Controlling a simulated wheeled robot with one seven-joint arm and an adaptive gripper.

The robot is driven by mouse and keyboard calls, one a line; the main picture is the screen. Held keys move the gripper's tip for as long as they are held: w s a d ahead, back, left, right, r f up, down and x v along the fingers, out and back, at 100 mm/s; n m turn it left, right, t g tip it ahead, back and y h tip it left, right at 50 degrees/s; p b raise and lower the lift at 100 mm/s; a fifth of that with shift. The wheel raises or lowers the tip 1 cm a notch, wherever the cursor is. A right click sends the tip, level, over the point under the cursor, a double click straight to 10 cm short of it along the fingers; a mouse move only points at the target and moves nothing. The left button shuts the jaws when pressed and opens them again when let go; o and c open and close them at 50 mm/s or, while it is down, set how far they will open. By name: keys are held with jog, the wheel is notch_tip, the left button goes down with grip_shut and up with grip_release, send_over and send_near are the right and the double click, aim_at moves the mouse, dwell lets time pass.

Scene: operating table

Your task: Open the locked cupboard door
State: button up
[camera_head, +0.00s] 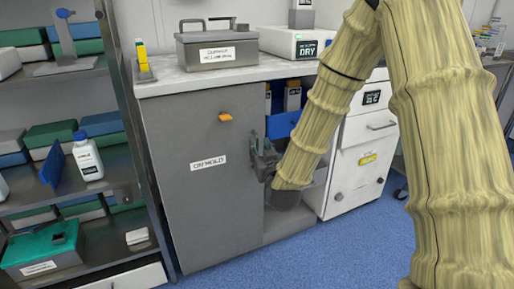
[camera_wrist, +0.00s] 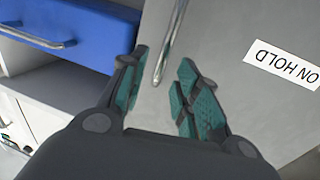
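The cupboard door (camera_head: 195,200) is a flat grey panel under the counter, with a white label, which reads ON HOLD in the wrist view (camera_wrist: 285,65). A small orange piece (camera_head: 226,117), perhaps a latch, sits near its upper right. A slim metal bar handle (camera_wrist: 168,45) runs along the door by its free edge. My gripper (camera_head: 264,160) is at the door's right edge. In the wrist view its teal-padded fingers are apart, with the handle's end between or just beyond their tips. I cannot tell whether they touch it. The door looks shut.
Right of the door is an open bay with a blue drawer (camera_wrist: 75,30) and boxes. A white drawer unit (camera_head: 358,150) stands beyond. The counter (camera_head: 205,76) carries a metal case (camera_head: 217,50). A loaded shelf rack (camera_head: 110,165) stands close left. Blue floor (camera_head: 300,262) in front is clear.

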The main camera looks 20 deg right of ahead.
aim_at(258, 144)
jog(key=shift+w+d+b, duration=0.15)
jog(key=shift+w+b, duration=0.05)
jog(key=shift+w, duration=0.75)
jog(key=shift+w+d+b, duration=0.15)
jog(key=shift+w+b, duration=0.05)
jog(key=shift+w, duration=0.7)
grip_shut()
